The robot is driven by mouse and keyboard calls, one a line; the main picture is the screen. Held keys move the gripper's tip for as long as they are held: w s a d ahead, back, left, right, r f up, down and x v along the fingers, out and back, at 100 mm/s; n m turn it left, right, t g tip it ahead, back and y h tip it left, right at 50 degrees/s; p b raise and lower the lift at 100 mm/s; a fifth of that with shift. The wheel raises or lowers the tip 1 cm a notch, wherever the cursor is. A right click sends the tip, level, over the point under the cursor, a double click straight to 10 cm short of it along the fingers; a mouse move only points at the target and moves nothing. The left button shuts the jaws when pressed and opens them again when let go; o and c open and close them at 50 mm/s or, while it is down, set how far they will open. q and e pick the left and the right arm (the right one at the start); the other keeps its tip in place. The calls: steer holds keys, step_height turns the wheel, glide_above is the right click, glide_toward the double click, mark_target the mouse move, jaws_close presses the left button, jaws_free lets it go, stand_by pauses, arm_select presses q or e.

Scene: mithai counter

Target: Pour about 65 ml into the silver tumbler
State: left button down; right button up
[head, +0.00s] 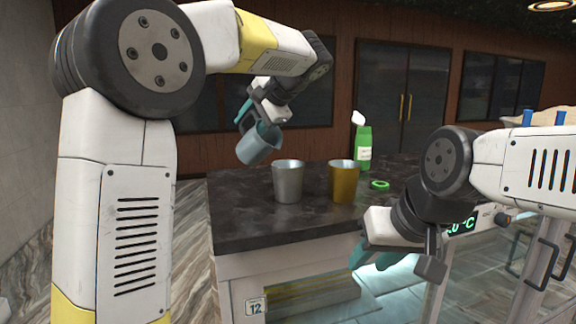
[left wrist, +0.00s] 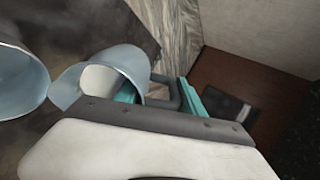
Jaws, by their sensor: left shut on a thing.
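My left gripper (head: 258,118) is shut on the handle of a blue-grey jug (head: 258,148), held in the air left of and above the silver tumbler (head: 288,184). The jug is tilted. No falling stream is visible. The tumbler stands upright on the dark counter; its inside level cannot be read. My right gripper (head: 372,260) hangs low before the counter, its finger gap unclear.
A gold tumbler (head: 343,183) stands right of the silver one. Behind it is a green bottle (head: 363,148) with a white top. The counter's front left is clear.

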mark_target(254, 112)
arm_select(q)
steer(key=shift+s+d+r+t+y, duration=0.2)
steer(key=shift+r+t+y, duration=0.3)
steer(key=shift+r, duration=0.1)
steer(key=shift+s+d+r, duration=0.1)
steer(key=shift+r, duration=0.15)
steer(key=shift+s+d+r+t+y, duration=0.1)
steer(key=shift+r+t+y, duration=0.2)
steer(key=shift+t+y, duration=0.15)
steer(key=shift+s+d+r+t+y, duration=0.35)
steer(key=shift+d+r+t+y, duration=0.1)
steer(key=shift+r+y, duration=0.2)
stand_by(2.0)
steer(key=shift+s+d+r+p, duration=0.1)
steer(key=shift+s+d+p, duration=0.05)
steer(key=shift+p, duration=0.15)
steer(key=a+f+g+h, duration=0.1)
steer(key=w+a+f+g+h, duration=0.1)
steer(key=shift+w+f, duration=0.3)
steer(key=shift+f, duration=0.1)
steer(key=shift+f+h, duration=0.25)
steer(key=shift+h, duration=0.15)
steer(key=shift+w+a+f+g+h, duration=0.15)
steer(key=shift+w+f+g+h, duration=0.05)
steer(key=shift+f+g+h, duration=0.35)
steer(key=shift+w+a+f+g+h, duration=0.15)
steer(key=shift+f+g+h, duration=0.25)
steer(key=shift+f, duration=0.2)
stand_by(0.5)
